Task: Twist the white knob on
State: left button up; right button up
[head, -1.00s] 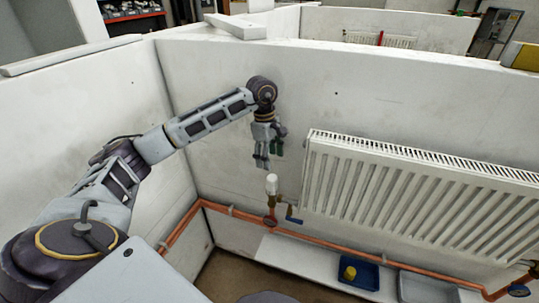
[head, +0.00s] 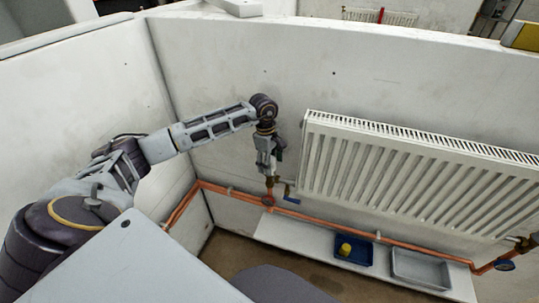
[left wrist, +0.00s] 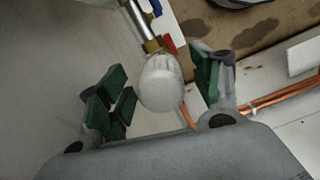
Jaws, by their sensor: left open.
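The white knob (left wrist: 161,82) sits on a brass valve at the radiator's lower left corner. In the left wrist view it lies between the green-padded fingers of my left gripper (left wrist: 158,92), which is open with visible space on both sides. In the head view my left gripper (head: 267,168) points down over the valve and hides the knob. My right gripper is in neither view.
The white radiator (head: 410,175) hangs on the wall to the right of the valve. Copper pipes (head: 330,226) run along the wall below. A white shelf holds a blue tray (head: 366,252) with a yellow object (head: 345,249) and a grey tray (head: 420,268).

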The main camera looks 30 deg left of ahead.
pick_arm(q)
jog(key=shift+d+f, duration=0.1)
jog(key=shift+f, duration=0.85)
jog(key=c, duration=1.2)
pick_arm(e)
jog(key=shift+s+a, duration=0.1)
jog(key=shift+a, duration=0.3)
pick_arm(q)
jog(key=shift+o, duration=0.2)
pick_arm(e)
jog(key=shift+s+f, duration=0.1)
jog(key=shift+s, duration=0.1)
